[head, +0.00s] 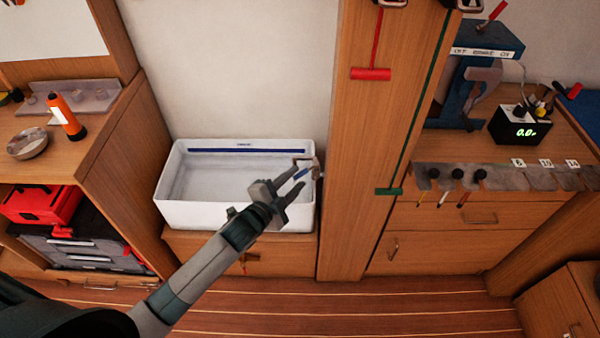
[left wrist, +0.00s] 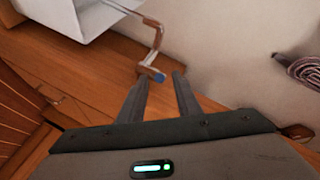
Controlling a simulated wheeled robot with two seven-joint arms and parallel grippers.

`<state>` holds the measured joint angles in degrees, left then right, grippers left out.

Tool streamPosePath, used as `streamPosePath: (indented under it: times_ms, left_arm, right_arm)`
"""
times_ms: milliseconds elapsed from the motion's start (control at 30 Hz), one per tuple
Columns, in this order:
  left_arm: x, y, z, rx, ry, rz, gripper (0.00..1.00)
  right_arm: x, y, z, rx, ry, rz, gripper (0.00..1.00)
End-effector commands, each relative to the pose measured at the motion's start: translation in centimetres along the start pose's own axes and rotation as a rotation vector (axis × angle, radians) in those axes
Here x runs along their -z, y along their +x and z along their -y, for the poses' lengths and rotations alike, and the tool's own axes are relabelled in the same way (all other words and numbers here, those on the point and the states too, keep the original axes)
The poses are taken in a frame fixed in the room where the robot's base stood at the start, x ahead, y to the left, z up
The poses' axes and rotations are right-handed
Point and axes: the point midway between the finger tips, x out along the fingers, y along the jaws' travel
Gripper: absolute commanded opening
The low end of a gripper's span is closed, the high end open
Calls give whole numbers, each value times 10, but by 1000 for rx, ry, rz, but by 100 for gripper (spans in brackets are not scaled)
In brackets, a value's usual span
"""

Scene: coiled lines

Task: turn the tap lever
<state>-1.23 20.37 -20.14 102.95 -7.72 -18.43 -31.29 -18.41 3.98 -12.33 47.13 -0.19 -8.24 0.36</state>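The tap (head: 316,166) is a thin metal pipe at the right end of the white sink basin (head: 185,213). Its lever (head: 301,173) is a short blue piece just below the spout. In the left wrist view the tap (left wrist: 157,38) bends over, and the blue-ended lever (left wrist: 154,73) shows just ahead of the fingertips, nearly between them. My left gripper (head: 298,181) is open and empty, reaching over the basin's right side; its fingers (left wrist: 160,80) also show apart in the left wrist view. I cannot tell whether they touch the lever. My right gripper is out of view.
A wooden post (head: 352,180) stands close to the right of the tap. A wooden cabinet (head: 130,165) borders the basin on the left. A coiled line (left wrist: 305,70) hangs at the right in the left wrist view. The floor in front is clear.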

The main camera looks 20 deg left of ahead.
Motion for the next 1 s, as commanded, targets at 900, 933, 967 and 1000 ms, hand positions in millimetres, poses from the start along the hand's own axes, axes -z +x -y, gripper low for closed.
streamPosePath:
  times_ms: [900, 933, 967, 1000]
  left_arm:
    - [0, 34, 0, -1, 0, 0, 0]
    - [0, 34, 0, -1, 0, 0, 0]
    - [0, 34, 0, -1, 1, 0, 0]
    - [0, 34, 0, -1, 1, 0, 0]
  right_arm:
    - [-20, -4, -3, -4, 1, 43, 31]
    - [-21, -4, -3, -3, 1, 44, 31]
    - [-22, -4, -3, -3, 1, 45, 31]
    - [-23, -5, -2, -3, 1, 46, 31]
